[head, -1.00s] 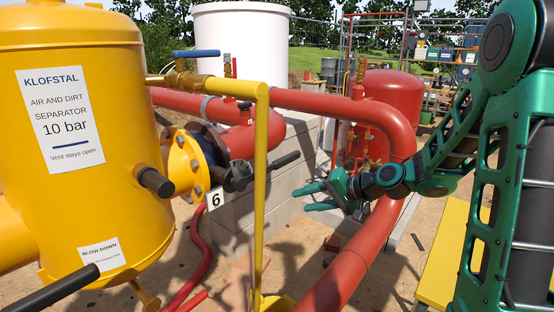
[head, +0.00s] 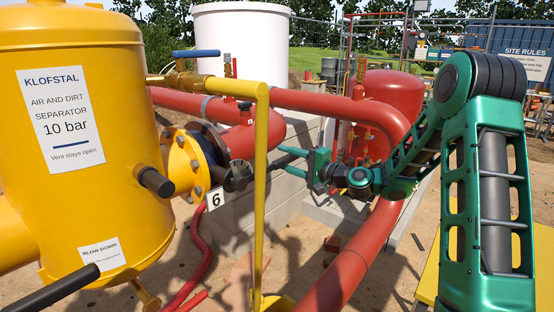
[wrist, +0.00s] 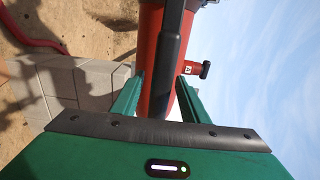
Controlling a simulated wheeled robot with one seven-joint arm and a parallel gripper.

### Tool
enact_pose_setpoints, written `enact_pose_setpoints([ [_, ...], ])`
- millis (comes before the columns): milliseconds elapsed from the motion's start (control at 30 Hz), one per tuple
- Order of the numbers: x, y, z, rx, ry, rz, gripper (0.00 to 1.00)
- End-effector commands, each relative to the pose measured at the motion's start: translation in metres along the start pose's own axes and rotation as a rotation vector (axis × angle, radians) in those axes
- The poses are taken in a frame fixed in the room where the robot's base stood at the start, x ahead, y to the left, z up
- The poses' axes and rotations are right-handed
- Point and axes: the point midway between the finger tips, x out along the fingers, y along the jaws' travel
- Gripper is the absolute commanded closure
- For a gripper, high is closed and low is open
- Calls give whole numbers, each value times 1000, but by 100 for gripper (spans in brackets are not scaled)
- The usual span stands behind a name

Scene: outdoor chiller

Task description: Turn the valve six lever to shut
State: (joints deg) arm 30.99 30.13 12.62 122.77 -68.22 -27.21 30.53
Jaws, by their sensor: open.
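Valve six (head: 238,176) is a dark valve body at the yellow separator's flange, with a white "6" tag (head: 216,195) beside it. Its black lever (head: 263,163) points right and slightly up, toward my gripper. My gripper (head: 283,159) is open, its two green fingers pointing left around the lever's outer end. In the wrist view the lever (wrist: 173,45) runs down from the top edge into the gap between my open fingers (wrist: 160,84). It seems apart from both fingers; the lever's tip is partly hidden in the head view.
The yellow separator (head: 85,210) fills the left. A thin yellow pipe (head: 261,190) stands upright in front of the lever. A thick red pipe (head: 350,265) passes below my arm. A grey block wall (head: 250,222) stands behind. A blue-handled valve (head: 196,54) is above.

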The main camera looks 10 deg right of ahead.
Motion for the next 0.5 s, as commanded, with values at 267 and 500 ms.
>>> enact_pose_setpoints([
  [267, 29, 0, 0, -1, -1, 0, 59],
  [500, 32, 0, 0, -1, 1, 1, 59],
])
